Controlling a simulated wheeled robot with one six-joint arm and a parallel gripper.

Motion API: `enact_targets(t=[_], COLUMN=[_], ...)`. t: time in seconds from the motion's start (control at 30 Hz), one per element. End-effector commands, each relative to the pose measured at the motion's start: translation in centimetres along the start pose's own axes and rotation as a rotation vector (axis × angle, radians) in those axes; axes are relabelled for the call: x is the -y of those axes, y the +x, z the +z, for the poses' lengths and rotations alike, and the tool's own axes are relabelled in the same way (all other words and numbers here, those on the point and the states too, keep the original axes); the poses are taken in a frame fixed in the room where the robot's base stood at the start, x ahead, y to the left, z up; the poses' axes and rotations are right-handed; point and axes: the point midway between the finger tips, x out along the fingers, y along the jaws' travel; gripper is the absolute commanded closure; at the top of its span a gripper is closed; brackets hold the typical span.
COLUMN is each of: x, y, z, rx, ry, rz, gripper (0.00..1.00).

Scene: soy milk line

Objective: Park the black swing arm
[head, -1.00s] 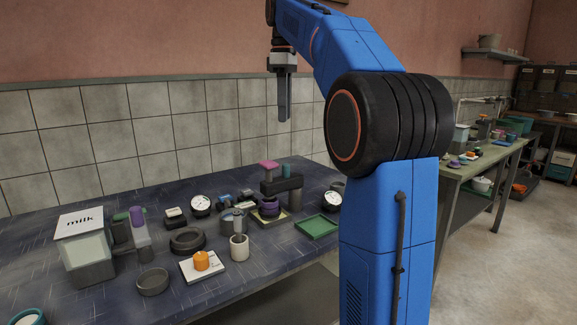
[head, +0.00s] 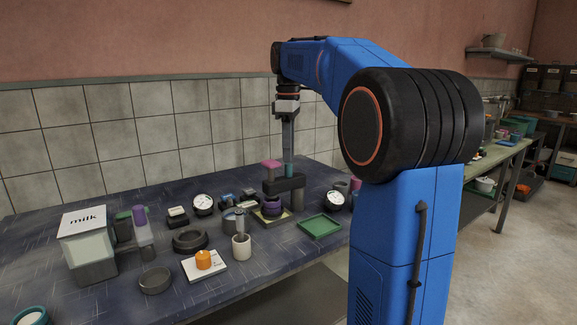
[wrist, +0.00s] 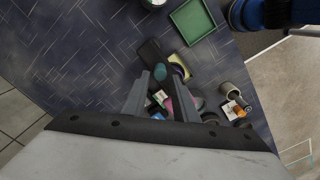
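The black swing arm (head: 285,184) sits raised above the blue table on a grey post (head: 297,200), with a teal knob (head: 288,170) on top. My gripper (head: 288,158) points straight down with its fingertips right at or just above this knob. In the wrist view, my gripper (wrist: 159,76) is open, and the teal knob (wrist: 160,71) shows between the fingertips. The black swing arm (wrist: 148,50) reaches out beyond it there. I cannot tell whether the fingers touch the knob.
A purple ring stack (head: 271,206) stands on a pale yellow base beneath the swing arm. A pink-topped post (head: 271,164) is close on the left. A green tray (head: 319,226) lies to the right. The milk container (head: 86,245) and several small items fill the table's left.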

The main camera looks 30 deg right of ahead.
Motion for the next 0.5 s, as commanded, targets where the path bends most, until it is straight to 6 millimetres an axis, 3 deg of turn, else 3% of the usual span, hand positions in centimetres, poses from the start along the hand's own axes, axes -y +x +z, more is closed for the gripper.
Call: enact_targets(t=[0.2,0.5], x=[0.0,0.0], y=[3.2,4.9], z=[0.0,0.0], rx=[0.0,0.0], ry=[0.0,0.0], rz=[0.0,0.001], gripper=[0.74,0.74])
